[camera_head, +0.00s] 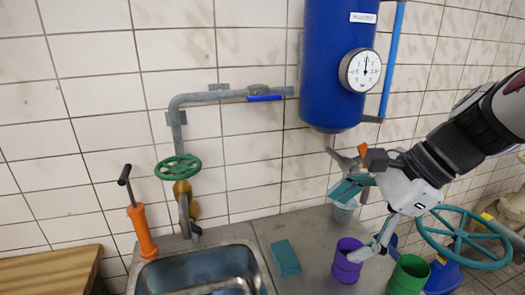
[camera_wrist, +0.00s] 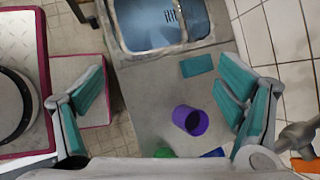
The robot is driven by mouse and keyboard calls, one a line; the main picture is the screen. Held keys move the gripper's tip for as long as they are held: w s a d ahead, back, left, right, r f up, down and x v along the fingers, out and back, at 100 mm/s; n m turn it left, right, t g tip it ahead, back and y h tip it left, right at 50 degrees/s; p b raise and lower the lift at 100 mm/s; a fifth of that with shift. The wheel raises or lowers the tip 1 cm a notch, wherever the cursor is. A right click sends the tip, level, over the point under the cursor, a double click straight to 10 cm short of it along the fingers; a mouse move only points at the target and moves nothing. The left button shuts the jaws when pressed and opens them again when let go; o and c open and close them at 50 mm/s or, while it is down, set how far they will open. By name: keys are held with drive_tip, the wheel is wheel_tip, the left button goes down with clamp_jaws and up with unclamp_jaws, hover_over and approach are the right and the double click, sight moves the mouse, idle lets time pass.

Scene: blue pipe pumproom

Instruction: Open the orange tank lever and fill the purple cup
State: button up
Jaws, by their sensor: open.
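The purple cup (camera_head: 347,264) stands on the metal counter, right of the sink, and its opening faces up. It also shows in the wrist view (camera_wrist: 190,120), between my fingers but below them. The orange lever (camera_head: 362,150) is at the outlet under the blue tank (camera_head: 330,65); my gripper's body partly covers this area. A bit of orange (camera_wrist: 305,166) shows at the lower right of the wrist view, beside the grey valve. My gripper (camera_head: 358,218) is open and empty, its teal-padded fingers wide apart, above the counter and just below the lever.
A green cup (camera_head: 408,274) stands right of the purple cup. A light grey container (camera_head: 343,212) sits at the back, behind my gripper. A teal block (camera_head: 285,258) lies beside the sink (camera_head: 205,270). A teal handwheel (camera_head: 465,238) is at the right.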

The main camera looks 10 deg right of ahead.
drive_tip(key=w+d+m+t+y, duration=0.35)
drive_tip(key=w+d+m, duration=0.5)
drive_tip(key=m, duration=0.35)
drive_tip(key=m+t+h, duration=0.2)
drive_tip(key=m+t, duration=0.5)
drive_tip(key=m, duration=0.5)
approach(361, 159)
drive_tip(key=shift+y, duration=0.25)
drive_tip(key=x, duration=0.3)
drive_tip(key=d+x, duration=0.1)
drive_tip(key=x, duration=0.6)
drive_tip(key=shift+w+f+b, duration=0.25)
drive_tip(key=shift+w+b, duration=0.05)
drive_tip(key=shift+w, duration=0.3)
drive_tip(key=shift+c, duration=0.6)
